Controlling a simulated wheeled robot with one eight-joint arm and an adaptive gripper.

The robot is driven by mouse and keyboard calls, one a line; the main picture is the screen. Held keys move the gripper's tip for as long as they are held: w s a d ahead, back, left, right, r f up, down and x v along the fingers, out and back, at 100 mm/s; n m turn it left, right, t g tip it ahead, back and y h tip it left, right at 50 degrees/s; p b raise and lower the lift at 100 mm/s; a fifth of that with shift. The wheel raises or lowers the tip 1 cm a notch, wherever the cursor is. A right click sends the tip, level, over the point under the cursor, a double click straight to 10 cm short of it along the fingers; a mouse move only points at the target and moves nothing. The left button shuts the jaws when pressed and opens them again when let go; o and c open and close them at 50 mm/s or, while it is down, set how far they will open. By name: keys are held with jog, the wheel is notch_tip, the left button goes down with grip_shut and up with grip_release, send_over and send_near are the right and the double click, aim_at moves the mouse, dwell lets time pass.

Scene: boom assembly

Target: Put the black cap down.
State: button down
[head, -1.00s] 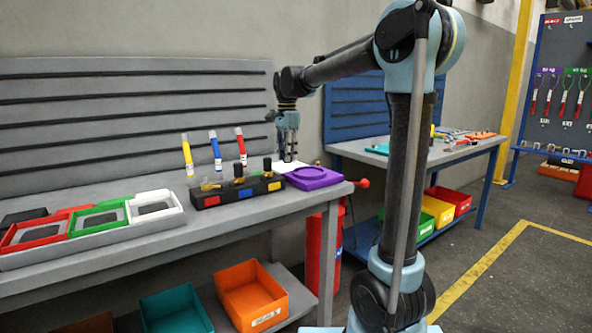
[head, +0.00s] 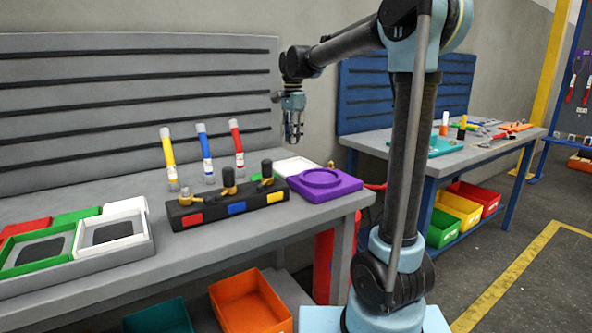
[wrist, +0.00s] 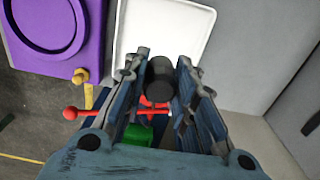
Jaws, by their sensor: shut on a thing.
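My gripper (head: 293,138) hangs over the back right of the grey bench, fingers pointing down. In the wrist view my gripper (wrist: 162,85) is shut on a dark cylinder, the black cap (wrist: 160,78), with a finger on each side. A white tray (wrist: 190,40) lies below and beyond the cap; it also shows in the head view (head: 297,168). The cap appears to be held above the surface, apart from the tray. In the head view the cap is too small to make out between the fingers.
A purple holder (head: 322,185) sits in front of the tray. A black block (head: 215,212) with black-topped brass fittings stands to its left, with yellow, blue and red tubes (head: 237,145) behind. A red ball-ended handle (wrist: 70,113) shows near the gripper in the wrist view.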

aim_at(294, 169)
jog(key=shift+w+d, duration=0.2)
jog(key=shift+s+f, duration=0.1)
jog(key=shift+f, duration=4.9)
jog(key=shift+f, duration=0.1)
jog(key=c, duration=1.3)
grip_release()
notch_tip(294, 169, up, 12)
jog(key=shift+r, duration=0.15)
jog(key=shift+d, duration=0.1)
